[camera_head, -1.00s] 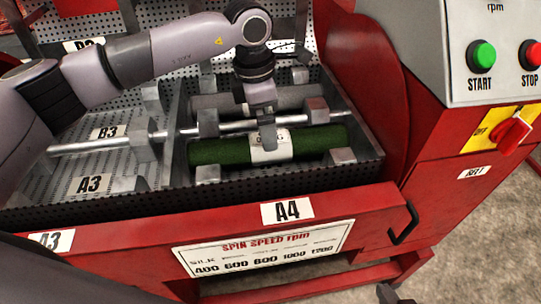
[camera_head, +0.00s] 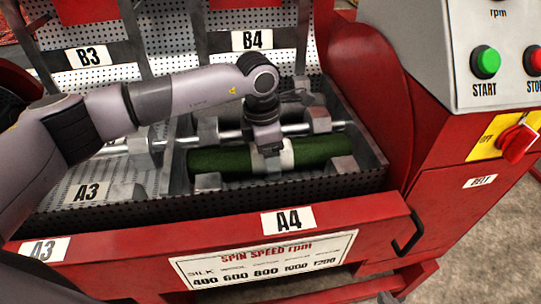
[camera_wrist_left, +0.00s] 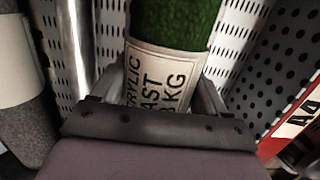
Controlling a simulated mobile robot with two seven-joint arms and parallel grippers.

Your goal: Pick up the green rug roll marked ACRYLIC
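The green rug roll (camera_head: 320,151) lies level in the compartment above the A4 plate, with a white label band round its middle. In the left wrist view the green roll (camera_wrist_left: 175,22) carries the words ACRYLIC and FAST, partly cut off. My left gripper (camera_head: 268,158) is down over the label band. In the left wrist view its fingers (camera_wrist_left: 158,85) stand on either side of the roll, apart, with no clear grip seen.
A grey roll (camera_wrist_left: 38,125) lies beside the green one. A metal rod (camera_head: 290,129) with blocks runs behind the green roll. Perforated walls and the red front rim (camera_head: 365,213) border the compartment. The A3 compartment (camera_head: 90,190) looks empty. A control box (camera_head: 455,60) stands right.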

